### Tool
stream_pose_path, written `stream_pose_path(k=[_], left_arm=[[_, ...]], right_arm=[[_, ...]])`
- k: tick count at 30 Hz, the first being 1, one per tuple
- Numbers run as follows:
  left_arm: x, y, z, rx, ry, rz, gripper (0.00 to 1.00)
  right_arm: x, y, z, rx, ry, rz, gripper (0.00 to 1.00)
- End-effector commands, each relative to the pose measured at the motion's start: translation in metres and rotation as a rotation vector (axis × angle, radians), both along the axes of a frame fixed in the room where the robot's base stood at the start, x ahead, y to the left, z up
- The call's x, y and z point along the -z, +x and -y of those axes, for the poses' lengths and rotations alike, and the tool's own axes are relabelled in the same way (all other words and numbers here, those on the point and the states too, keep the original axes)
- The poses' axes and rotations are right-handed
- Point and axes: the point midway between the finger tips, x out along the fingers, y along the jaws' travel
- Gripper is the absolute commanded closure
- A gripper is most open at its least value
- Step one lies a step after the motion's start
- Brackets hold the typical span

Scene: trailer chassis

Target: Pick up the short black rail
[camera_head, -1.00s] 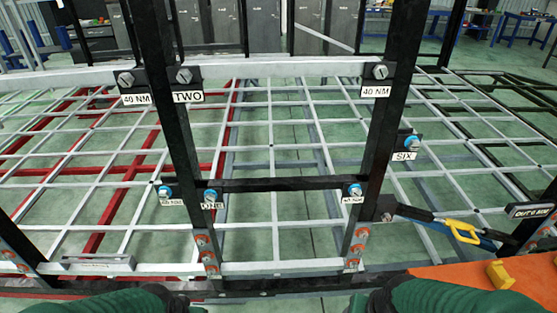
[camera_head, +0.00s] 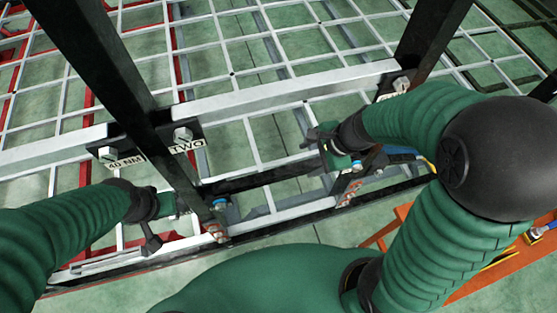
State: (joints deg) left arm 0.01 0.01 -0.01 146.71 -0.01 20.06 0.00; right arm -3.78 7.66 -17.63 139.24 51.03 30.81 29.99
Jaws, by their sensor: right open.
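The short black rail (camera_head: 262,176) runs level between the two black uprights, in front of the light grid frame. Its right end is partly hidden by my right gripper. My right gripper (camera_head: 328,150) is open at that end; I cannot tell whether it touches the rail. My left gripper (camera_head: 160,212) is left of the left upright (camera_head: 108,75), low over the front of the frame and apart from the rail. Its jaws are too hidden to tell open from shut.
Bolts with labels, such as "TWO" (camera_head: 186,147) and "40 NM" (camera_head: 122,160), sit on the uprights near the rail. The right upright (camera_head: 432,38) rises behind my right arm. An orange surface (camera_head: 490,278) stands at the lower right.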

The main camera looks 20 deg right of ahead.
Motion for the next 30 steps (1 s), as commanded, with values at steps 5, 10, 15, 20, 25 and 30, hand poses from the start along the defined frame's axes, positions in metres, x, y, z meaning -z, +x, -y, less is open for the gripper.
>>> stream_pose_path(k=[5,10,15,20,25,30], left_arm=[[0.021,0.0,0.0,0.001,0.0,0.0,0.51],[0.03,0.0,0.0,0.001,0.0,0.001,0.51],[0.032,0.0,0.0,0.0,0.0,0.001,0.51],[0.038,0.0,0.0,0.0,0.0,0.001,0.51],[0.039,0.0,0.0,0.0,0.0,0.001,0.51],[0.038,0.0,0.0,0.0,0.0,0.001,0.51]], right_arm=[[0.054,0.018,-0.016,-0.002,-0.003,-0.01,0.38],[0.082,0.029,-0.028,-0.003,-0.006,-0.008,0.38],[0.095,0.032,-0.039,-0.006,-0.008,-0.008,0.38],[0.121,0.038,-0.051,-0.004,-0.007,-0.006,0.38],[0.131,0.043,-0.053,-0.005,-0.008,-0.004,0.38],[0.131,0.044,-0.052,-0.004,-0.005,-0.005,0.42]])
